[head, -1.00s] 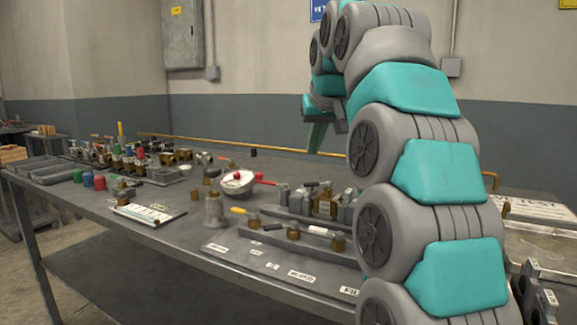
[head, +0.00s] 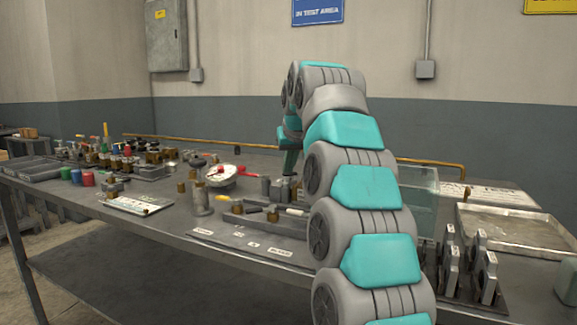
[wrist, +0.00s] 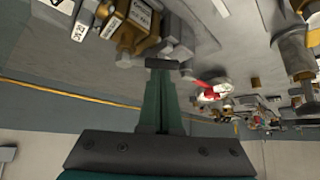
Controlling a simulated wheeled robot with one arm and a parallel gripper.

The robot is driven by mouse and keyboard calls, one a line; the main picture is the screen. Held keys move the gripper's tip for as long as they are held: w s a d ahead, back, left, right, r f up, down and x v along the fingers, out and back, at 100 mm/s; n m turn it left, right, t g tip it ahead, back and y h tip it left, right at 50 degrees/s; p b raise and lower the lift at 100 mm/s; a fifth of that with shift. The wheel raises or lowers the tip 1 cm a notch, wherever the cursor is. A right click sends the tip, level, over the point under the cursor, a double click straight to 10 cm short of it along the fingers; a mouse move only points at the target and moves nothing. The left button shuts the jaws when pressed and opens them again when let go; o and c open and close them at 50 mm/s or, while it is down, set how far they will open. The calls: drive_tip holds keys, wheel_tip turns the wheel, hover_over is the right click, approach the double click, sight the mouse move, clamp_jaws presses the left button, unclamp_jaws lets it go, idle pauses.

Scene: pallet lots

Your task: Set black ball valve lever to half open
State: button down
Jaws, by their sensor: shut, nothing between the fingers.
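My gripper (head: 288,165) reaches down over the far middle of the bench, with my arm bent in front of it. In the wrist view its green fingers (wrist: 160,85) are together and empty. A dark bar crosses their tips; I cannot tell whether it is part of the fingers. Brass and grey valve bodies with white labels (wrist: 135,25) are beyond the tips at upper left. In the head view a low tray (head: 240,221) holds small brass valves (head: 272,214) with short levers. I cannot say for certain which lever is the black ball valve's; my arm hides part of the bench.
A clear tank (head: 422,200) and a shallow metal tray (head: 515,230) are on the right. Valves and coloured cups crowd the left.

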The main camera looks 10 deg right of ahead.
drive_tip(key=shift+s, duration=0.3)
drive_tip(key=shift+s, duration=0.65)
drive_tip(key=shift+w+d, duration=0.1)
drive_tip(key=shift+w, duration=0.05)
